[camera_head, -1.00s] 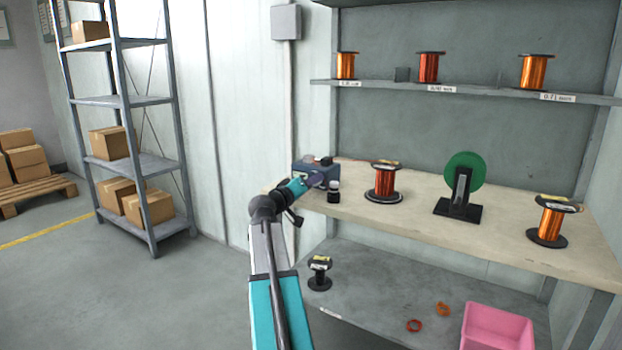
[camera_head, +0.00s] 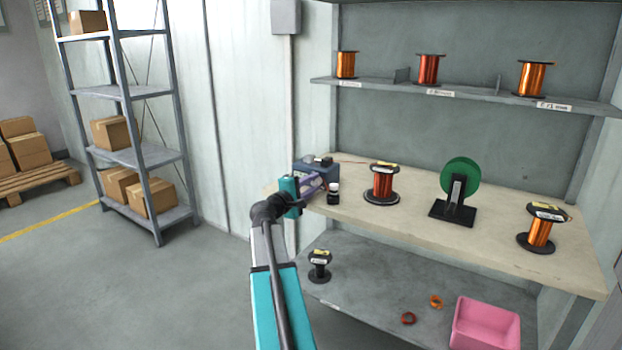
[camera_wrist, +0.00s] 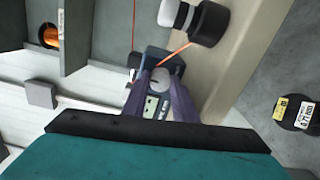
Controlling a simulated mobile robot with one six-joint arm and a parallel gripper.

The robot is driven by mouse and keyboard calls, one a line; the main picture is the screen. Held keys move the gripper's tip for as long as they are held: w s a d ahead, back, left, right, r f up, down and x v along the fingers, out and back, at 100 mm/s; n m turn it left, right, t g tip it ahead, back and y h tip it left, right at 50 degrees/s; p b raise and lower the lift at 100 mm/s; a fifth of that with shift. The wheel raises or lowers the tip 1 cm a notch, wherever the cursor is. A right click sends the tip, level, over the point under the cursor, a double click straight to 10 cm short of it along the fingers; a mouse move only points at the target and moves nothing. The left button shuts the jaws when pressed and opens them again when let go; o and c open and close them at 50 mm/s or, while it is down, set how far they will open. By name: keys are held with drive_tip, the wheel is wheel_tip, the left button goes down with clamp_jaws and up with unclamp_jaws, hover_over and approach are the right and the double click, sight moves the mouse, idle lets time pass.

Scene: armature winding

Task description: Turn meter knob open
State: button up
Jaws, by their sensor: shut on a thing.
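The meter (camera_head: 320,163) is a small blue-grey box at the back left of the workbench. In the wrist view the meter (camera_wrist: 158,56) lies straight ahead, with its pale round knob (camera_wrist: 160,77) between my fingertips. My gripper (camera_wrist: 160,84) has purple fingers and is shut on the knob. In the head view my gripper (camera_head: 316,180) is at the meter's front, and the arm hides part of the meter and the knob. A printed panel with dark sockets shows between the fingers in the wrist view.
Copper wire spools (camera_head: 382,184) and a green disc on a black stand (camera_head: 460,179) are further right on the bench (camera_head: 420,215). A pink bin (camera_head: 486,325) sits on the lower shelf.

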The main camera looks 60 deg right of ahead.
drive_tip(key=n+p, duration=0.1)
drive_tip(key=n, duration=0.1)
drive_tip(key=n+p, duration=0.1)
drive_tip(key=p, duration=0.1)
drive_tip(key=n+p, duration=0.1)
drive_tip(key=n, duration=0.1)
drive_tip(key=shift+d+r+n+p, duration=0.1)
drive_tip(key=shift+r+n+p, duration=0.15)
drive_tip(key=shift+n+p, duration=0.1)
drive_tip(key=shift+f+n+p, duration=0.2)
drive_tip(key=shift+n+p, duration=0.85)
drive_tip(key=shift+n, duration=0.2)
drive_tip(key=o, duration=0.8)
drive_tip(key=shift+c, duration=0.2)
drive_tip(key=shift+f, duration=0.1)
drive_tip(key=shift+a, duration=0.2)
drive_tip(key=a, duration=1.3)
drive_tip(key=shift+w+a, duration=0.2)
drive_tip(key=shift+a, duration=0.05)
